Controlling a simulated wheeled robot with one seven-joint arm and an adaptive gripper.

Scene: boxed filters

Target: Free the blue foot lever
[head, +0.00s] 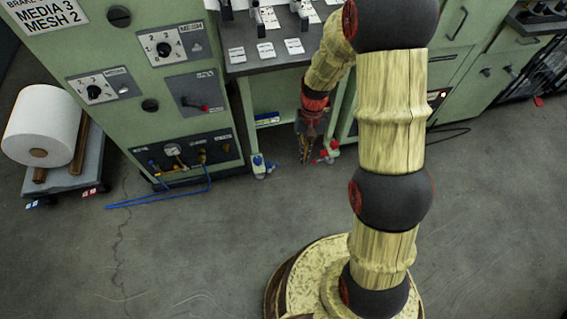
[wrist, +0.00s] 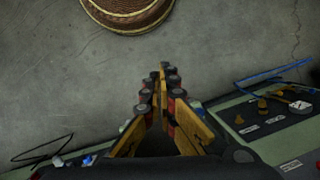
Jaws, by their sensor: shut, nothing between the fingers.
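A blue foot lever (head: 259,161) sits on the caster at the foot of the bench's left leg, close to the floor. My gripper (head: 305,158) hangs under the bench, pointing down, to the right of the blue lever and apart from it. A red lever (head: 331,152) is on the caster just right of my gripper. In the wrist view my gripper (wrist: 164,70) has its fingertips together with nothing between them. The fingers hide part of the area beneath, and I cannot make out the blue lever clearly there.
The bench top (head: 275,64) overhangs my gripper. A green cabinet with a gauge (head: 173,150) and blue hose (head: 190,193) stands left. A cart with a white roll (head: 45,122) is far left. The floor in front (head: 200,250) is clear.

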